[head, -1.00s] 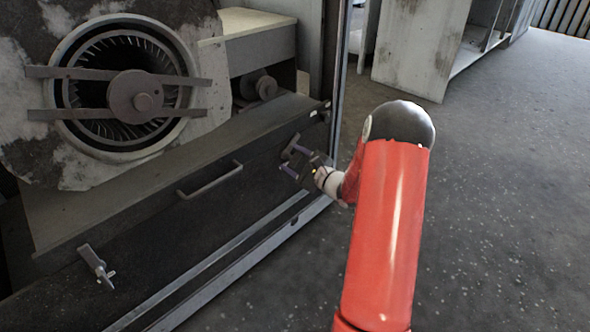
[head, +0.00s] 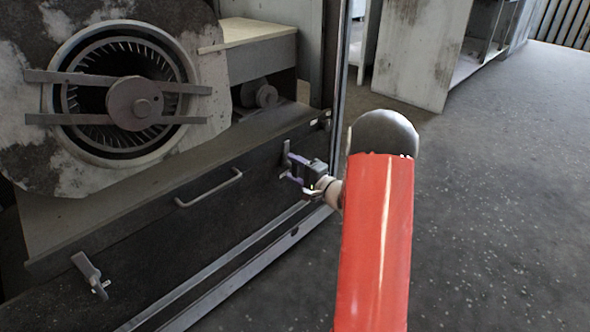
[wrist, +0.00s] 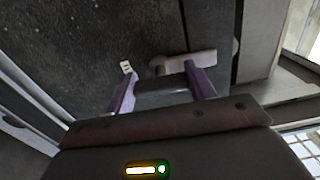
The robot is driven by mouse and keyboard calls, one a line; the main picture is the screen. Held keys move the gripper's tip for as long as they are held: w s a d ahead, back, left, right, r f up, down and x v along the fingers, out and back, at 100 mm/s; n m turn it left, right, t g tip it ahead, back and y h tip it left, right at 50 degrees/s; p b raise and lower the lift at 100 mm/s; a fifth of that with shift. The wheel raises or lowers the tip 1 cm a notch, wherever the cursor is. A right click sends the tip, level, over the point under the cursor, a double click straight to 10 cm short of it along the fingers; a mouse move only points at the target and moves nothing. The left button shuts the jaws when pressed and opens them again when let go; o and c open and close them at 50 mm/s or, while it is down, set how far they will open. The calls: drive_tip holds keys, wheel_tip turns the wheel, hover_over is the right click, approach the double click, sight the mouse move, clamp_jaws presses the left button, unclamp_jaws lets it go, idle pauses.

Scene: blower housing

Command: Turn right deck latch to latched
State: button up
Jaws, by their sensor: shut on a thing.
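The right deck latch (head: 287,151) is a small grey lever on the right end of the dark deck panel. In the head view it stands nearly upright. My gripper (head: 291,170) is at its lower part, with purple fingers shut on it. In the wrist view the latch (wrist: 204,58) is a pale bar running across the picture beyond the fingertips. The right finger of my gripper (wrist: 161,74) meets this bar; the left finger lies beside a small white piece. The exact contact is partly hidden.
A second latch (head: 88,268) sits tilted at the panel's left end. A bar handle (head: 209,188) is between the latches. The blower (head: 125,95) stands above the panel. A metal frame post (head: 340,90) rises near my arm. Open floor (head: 500,200) lies to the right.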

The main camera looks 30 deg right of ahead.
drive_tip(key=shift+f+n, duration=0.1)
drive_tip(key=shift+n, duration=0.3)
drive_tip(key=o, duration=1.4)
drive_tip(key=shift+s, duration=0.1)
drive_tip(key=v, duration=0.7)
drive_tip(key=shift+s+d, duration=0.1)
drive_tip(key=shift+s, duration=0.25)
